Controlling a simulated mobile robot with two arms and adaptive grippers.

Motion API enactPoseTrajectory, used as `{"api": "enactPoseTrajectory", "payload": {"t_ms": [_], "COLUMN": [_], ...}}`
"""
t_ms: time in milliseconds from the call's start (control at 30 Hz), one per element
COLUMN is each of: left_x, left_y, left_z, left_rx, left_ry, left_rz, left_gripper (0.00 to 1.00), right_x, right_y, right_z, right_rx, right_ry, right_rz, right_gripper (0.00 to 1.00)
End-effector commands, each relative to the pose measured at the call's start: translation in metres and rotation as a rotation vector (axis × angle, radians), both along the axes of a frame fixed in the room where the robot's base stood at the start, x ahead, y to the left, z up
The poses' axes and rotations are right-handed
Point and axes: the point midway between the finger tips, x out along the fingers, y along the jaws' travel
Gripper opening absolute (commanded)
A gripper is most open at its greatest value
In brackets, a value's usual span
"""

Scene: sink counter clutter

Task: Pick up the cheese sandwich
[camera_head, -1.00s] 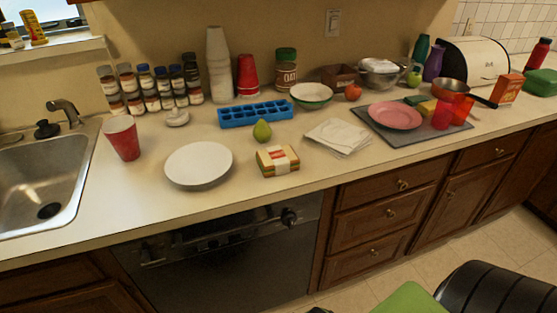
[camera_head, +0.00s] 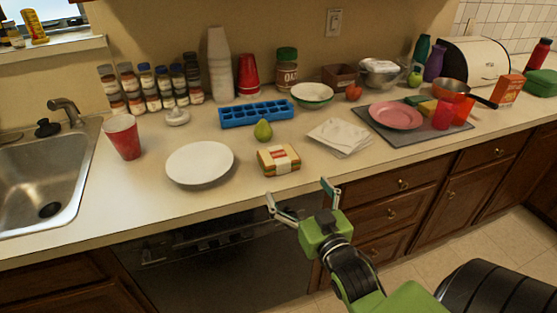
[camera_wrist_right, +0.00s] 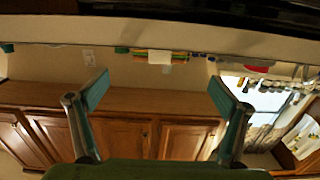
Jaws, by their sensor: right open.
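The cheese sandwich (camera_head: 279,160), with a white paper band around it, lies on the counter near its front edge. My right gripper (camera_head: 299,192) is open and empty, in front of the counter edge and apart from the sandwich. In the right wrist view, which looks upside down, the sandwich (camera_wrist_right: 160,57) shows between the open fingers (camera_wrist_right: 159,85), farther off. My left gripper is in neither view.
A white plate (camera_head: 200,163) lies left of the sandwich, a green pear (camera_head: 263,130) behind it, and white napkins (camera_head: 340,136) to its right. A blue ice tray (camera_head: 256,113) is farther back. The counter's front edge lies between my gripper and the sandwich.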

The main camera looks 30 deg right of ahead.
Motion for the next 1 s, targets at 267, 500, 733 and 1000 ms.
{"api": "enactPoseTrajectory", "payload": {"t_ms": [267, 500, 733, 1000], "left_x": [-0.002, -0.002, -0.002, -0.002], "left_y": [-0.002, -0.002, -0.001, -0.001], "left_z": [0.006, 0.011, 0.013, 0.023], "left_rx": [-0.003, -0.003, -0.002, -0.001], "left_ry": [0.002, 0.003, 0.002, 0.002], "left_rz": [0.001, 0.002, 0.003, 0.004], "left_gripper": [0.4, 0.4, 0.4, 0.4], "right_x": [0.03, 0.071, 0.086, 0.122], "right_y": [-0.011, -0.021, -0.024, -0.029], "right_z": [0.011, 0.01, 0.009, 0.011], "right_rx": [-0.007, -0.006, -0.007, -0.006], "right_ry": [-0.043, -0.039, -0.036, -0.038], "right_rz": [-0.006, -0.006, -0.006, -0.006], "right_gripper": [0.92, 0.92, 0.92, 0.92]}}
